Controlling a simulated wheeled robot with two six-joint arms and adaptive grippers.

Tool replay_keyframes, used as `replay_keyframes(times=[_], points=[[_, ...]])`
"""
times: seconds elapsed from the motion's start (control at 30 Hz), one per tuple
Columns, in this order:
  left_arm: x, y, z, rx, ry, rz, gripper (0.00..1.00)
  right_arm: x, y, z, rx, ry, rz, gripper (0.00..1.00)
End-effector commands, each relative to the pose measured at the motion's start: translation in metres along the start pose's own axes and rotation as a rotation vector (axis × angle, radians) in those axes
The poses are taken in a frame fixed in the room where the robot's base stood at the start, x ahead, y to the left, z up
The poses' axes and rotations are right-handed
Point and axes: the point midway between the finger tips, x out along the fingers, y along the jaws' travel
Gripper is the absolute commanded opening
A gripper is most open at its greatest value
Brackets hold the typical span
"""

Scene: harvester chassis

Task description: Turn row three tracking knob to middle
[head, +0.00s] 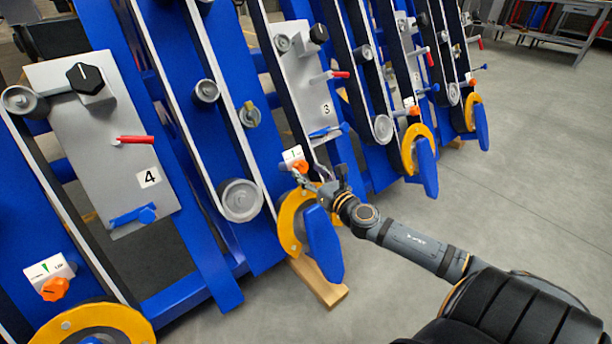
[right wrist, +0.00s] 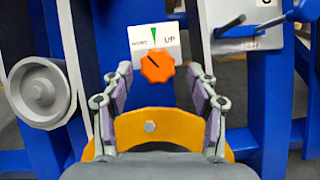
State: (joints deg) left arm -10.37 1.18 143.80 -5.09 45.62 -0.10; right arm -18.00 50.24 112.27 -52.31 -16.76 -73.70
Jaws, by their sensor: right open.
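The row three tracking knob (head: 300,167) is orange and sits on a small white plate (head: 293,154) above a yellow wheel guard. In the right wrist view the knob (right wrist: 157,67) is ahead, between the fingers in the picture, with no visible contact. Its dark pointer mark slants to the upper left. The plate (right wrist: 155,40) carries a green wedge at its top middle and "UP" at right; the small text at left is hard to read. My right gripper (head: 318,184) is open and empty, just below and right of the knob; it also shows in the right wrist view (right wrist: 160,78). My left gripper is out of view.
The yellow guard (right wrist: 150,142) with its bolt lies low between my fingers. A blue paddle (head: 323,245) hangs beside it. The row three panel (head: 305,75) has a red and a blue lever. Row four has its own orange knob (head: 54,289). Open floor lies at right.

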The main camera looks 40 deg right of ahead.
Motion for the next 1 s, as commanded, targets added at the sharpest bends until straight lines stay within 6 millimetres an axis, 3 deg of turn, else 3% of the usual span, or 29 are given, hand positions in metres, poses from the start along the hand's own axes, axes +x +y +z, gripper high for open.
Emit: replay_keyframes(times=[0.2, 0.5, 0.9, 1.0], points=[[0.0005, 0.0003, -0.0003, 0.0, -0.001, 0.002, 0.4, 0.0127, 0.0021, 0.0024, 0.003, -0.005, 0.006, 0.59], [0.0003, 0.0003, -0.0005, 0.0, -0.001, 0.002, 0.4, 0.0139, 0.0026, 0.0021, 0.0, -0.006, 0.007, 0.59], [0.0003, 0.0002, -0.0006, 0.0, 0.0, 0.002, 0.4, 0.0137, 0.0026, 0.002, 0.0, -0.005, 0.007, 0.05], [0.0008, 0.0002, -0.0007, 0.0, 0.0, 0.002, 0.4, 0.0137, 0.0026, 0.0022, 0.001, -0.005, 0.006, 0.05]])
